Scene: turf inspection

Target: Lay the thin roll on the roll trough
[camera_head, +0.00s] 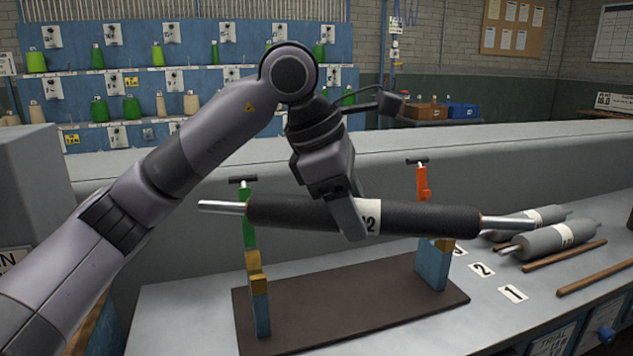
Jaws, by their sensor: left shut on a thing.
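My left gripper (348,218) is shut around the middle of a long black roll (420,218), with bare metal shaft ends and a white label partly covered by a finger. The roll is nearly level, its right end slightly lower. It crosses in front of a stand with a green post (249,228) and an orange-and-blue post (432,264) on a brown base (355,308). I cannot tell whether it touches the posts. No part is clearly recognisable as the roll trough. My right gripper is out of view.
Two grey rolls (548,238) lie on the bench at right among wooden rails (597,277), by number cards (482,269). The bench left of the brown base (185,305) is clear. A long grey machine body (400,160) runs behind; yarn cones stand on blue shelves beyond.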

